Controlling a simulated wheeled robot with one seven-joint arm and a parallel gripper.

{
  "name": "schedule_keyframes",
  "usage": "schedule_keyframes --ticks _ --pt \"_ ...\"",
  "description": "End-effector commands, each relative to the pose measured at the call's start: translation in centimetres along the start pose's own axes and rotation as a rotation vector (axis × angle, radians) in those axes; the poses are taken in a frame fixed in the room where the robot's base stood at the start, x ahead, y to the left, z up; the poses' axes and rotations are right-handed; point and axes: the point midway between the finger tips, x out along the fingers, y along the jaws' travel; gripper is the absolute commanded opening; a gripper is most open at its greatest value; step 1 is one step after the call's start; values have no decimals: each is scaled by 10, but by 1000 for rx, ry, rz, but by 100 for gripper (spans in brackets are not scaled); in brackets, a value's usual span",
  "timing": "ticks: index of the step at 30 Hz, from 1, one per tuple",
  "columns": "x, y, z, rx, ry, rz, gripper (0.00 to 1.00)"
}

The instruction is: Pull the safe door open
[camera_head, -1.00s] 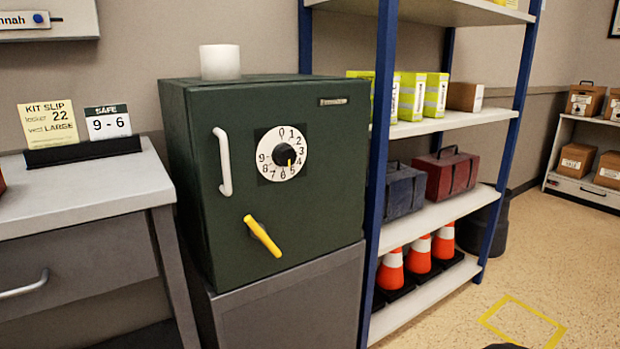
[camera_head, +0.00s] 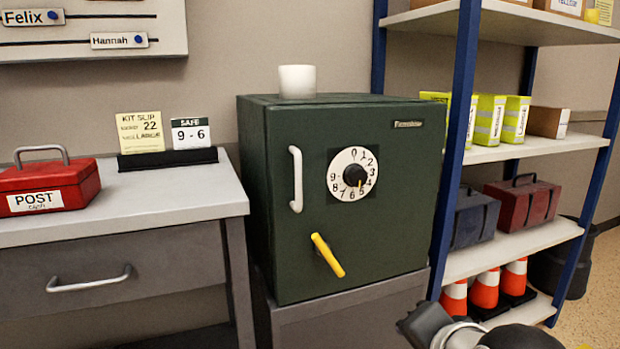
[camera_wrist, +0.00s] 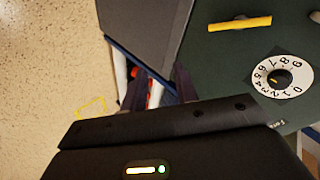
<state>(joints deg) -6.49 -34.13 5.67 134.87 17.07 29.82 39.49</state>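The dark green safe (camera_head: 400,235) stands on a grey cabinet, its door closed in its frame as far as I can see. A white vertical pull handle (camera_head: 296,180) is on the door's left side. The white number dial (camera_head: 342,165) has a black knob whose mark points to the lower right, near 5. Below it, the yellow lever (camera_head: 327,255) slants down to the right. In the wrist view the lever (camera_wrist: 240,23) and the dial (camera_wrist: 281,77) show at upper right. My gripper (camera_wrist: 160,85) has its fingers apart with nothing between them, away from the door.
A white cup (camera_head: 297,82) stands on the safe. A SAFE card (camera_head: 190,133) reads 9 - 6, beside a kit slip (camera_head: 140,132). A red POST box (camera_head: 50,188) sits on the desk (camera_head: 195,195). A shelf unit (camera_head: 515,248) stands close on the right.

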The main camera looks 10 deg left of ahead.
Motion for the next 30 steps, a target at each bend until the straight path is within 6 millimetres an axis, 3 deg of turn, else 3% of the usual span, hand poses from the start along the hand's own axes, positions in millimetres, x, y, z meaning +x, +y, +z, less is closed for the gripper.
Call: schedule_keyframes --ticks 1,6,9,12,15,19,23,30 --pt "5 -33 -1 147 3 -80 30" --pt "10 -136 -4 752 -56 -352 30" --pt "8 -186 -4 1121 -146 -485 30" --pt "6 -225 -4 1459 -253 -582 30" --pt "3 -250 -3 1729 -351 -645 30" --pt "2 -267 -2 1944 -434 -684 30" --pt "4 -274 -4 2020 -461 -698 30" --pt "31 -294 -15 2022 -460 -696 30"
